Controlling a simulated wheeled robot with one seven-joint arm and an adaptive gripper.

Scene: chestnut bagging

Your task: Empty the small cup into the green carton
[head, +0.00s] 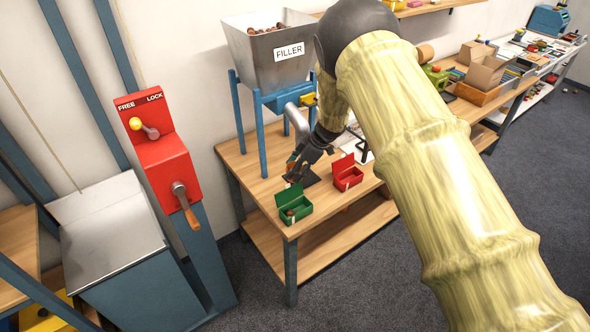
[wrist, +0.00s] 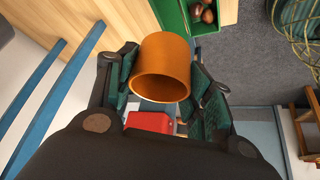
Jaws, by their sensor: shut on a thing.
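The small cup (wrist: 163,66) is orange and sits between the two fingers of my gripper (wrist: 170,88), which is shut on it. The cup's mouth faces toward the wrist camera, and no chestnuts show in the part of its inside that I see. In the head view my gripper (head: 296,170) is just behind the green carton (head: 306,210), above the bench, and mostly hides the cup. The green carton is open with brown chestnuts inside. In the wrist view the green carton (wrist: 185,35) is at the top, beyond the cup, with chestnuts visible.
An open red carton (head: 347,182) stands right of the green one on the wooden bench (head: 255,165). The filler hopper (head: 255,55) stands behind on blue legs. A red lever box (head: 165,165) is at the left. My arm covers much of the right side.

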